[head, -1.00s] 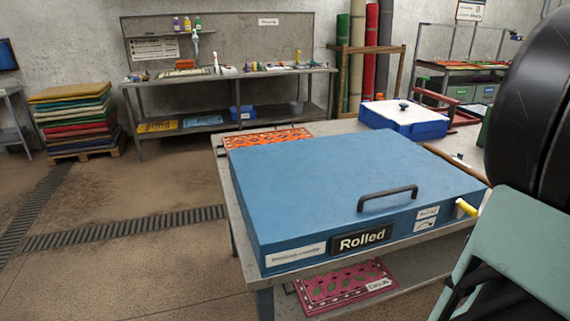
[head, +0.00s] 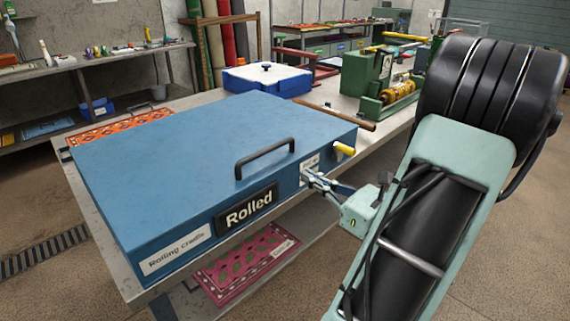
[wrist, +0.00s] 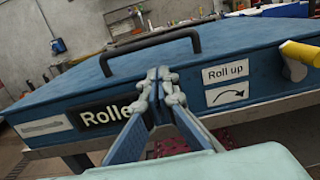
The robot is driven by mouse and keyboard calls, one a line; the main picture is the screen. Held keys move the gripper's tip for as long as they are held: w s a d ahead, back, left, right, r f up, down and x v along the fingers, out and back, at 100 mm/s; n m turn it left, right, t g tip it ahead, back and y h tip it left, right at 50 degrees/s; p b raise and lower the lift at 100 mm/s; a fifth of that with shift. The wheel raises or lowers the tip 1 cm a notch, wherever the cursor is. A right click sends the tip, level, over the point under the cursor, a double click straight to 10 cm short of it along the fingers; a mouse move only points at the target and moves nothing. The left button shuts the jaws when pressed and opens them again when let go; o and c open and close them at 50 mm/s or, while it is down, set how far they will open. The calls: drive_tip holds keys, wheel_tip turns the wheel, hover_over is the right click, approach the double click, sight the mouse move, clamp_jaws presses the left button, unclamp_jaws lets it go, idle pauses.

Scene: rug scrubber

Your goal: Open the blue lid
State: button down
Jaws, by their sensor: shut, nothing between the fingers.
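The blue lid (head: 200,150) is down on its box at the front of the table, with a black handle (head: 265,156) near its front edge. The handle also shows in the wrist view (wrist: 150,46), just above and beyond my fingertips. My gripper (head: 310,177) is shut and empty, in front of the box's front face, right of the "Rolled" plate (head: 249,206). In the wrist view my gripper (wrist: 155,80) points at the front face between the "Rolled" plate and the "Roll up" label (wrist: 226,73). I cannot tell whether the fingertips touch the box.
A yellow knob (head: 344,149) sticks out at the box's right end. A pink rug (head: 246,262) lies on the shelf below.

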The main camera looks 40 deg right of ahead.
sight(282, 165)
drive_tip(key=w, duration=0.6)
drive_tip(key=w+b, duration=0.1)
drive_tip(key=w, duration=0.3)
drive_tip(key=shift+a+r, duration=0.35)
drive_tip(key=shift+s, duration=0.1)
